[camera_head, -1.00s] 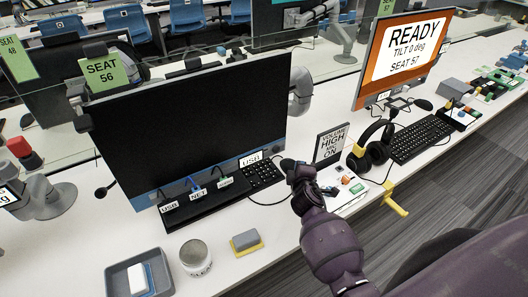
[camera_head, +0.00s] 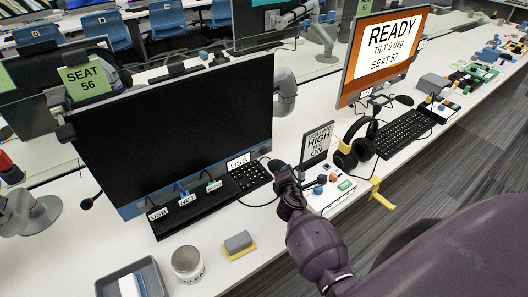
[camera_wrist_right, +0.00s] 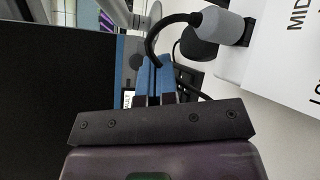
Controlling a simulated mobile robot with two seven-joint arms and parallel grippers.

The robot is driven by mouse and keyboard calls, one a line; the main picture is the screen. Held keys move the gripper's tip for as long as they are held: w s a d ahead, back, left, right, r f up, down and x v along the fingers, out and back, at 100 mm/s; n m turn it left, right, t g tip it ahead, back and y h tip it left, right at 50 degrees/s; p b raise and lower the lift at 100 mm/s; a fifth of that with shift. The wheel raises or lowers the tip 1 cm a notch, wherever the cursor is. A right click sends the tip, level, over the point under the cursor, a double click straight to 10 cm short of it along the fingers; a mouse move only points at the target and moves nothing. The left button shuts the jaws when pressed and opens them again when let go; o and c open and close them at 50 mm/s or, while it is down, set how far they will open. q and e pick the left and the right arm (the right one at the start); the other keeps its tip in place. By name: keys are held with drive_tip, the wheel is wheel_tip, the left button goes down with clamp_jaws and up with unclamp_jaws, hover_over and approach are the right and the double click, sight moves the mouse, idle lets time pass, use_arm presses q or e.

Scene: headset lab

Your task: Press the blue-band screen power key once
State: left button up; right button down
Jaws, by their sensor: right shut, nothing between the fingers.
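The blue-band screen is the dark monitor (camera_head: 175,125) at seat 56. Its blue lower band (camera_head: 130,210) shows in the head view and stands along the left in the right wrist view (camera_wrist_right: 131,42). In the wrist view a small round dark spot (camera_wrist_right: 136,61) sits on this band beside my fingertips; I cannot tell for sure that it is the power key. My right gripper (camera_head: 277,165) is shut and empty at the screen's lower right corner. Its blue-sided fingers (camera_wrist_right: 155,62) point at the band's edge; contact cannot be told. My left gripper is out of view.
A grey tray (camera_head: 104,283), a can (camera_head: 187,262) and a sponge (camera_head: 239,243) are in front.

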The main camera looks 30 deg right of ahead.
sight(264, 151)
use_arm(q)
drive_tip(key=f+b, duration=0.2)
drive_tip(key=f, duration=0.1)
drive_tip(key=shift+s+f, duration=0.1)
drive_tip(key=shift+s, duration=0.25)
use_arm(e)
drive_tip(key=w, duration=0.8)
drive_tip(key=shift+w+a, duration=0.2)
drive_tip(key=shift+a, duration=0.1)
use_arm(q)
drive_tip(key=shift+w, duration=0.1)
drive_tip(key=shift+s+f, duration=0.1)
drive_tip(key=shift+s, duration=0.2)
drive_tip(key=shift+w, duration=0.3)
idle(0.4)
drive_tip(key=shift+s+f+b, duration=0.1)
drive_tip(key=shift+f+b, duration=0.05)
drive_tip(key=shift+b, duration=0.2)
use_arm(e)
drive_tip(key=shift+w+f, duration=0.1)
drive_tip(key=shift+w, duration=0.3)
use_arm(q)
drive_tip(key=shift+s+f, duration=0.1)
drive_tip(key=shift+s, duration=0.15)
